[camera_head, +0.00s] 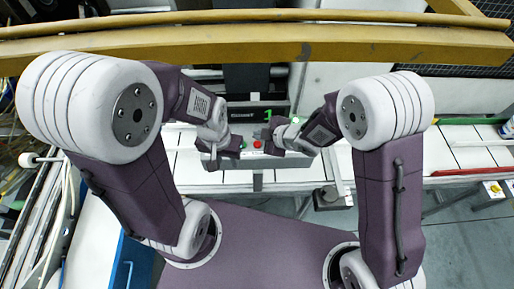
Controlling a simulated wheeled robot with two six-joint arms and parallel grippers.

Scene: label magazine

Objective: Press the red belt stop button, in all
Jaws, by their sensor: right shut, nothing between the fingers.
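The red button (257,144) sits on a small grey control box (258,154) at the belt's front edge, in the middle of the head view. A green button lies just left of it. My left gripper (224,153) is left of the box, and its fingers are too small and dark to tell whether they are open. My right gripper (274,143) is shut and empty, close to the right of the red button. Whether it touches the button cannot be told.
A yellow beam (250,43) crosses the view behind the arms. White belt slats (190,168) run left and right below it. A yellow box (493,188) with a red button stands at the far right. A blue bin (131,262) is at lower left.

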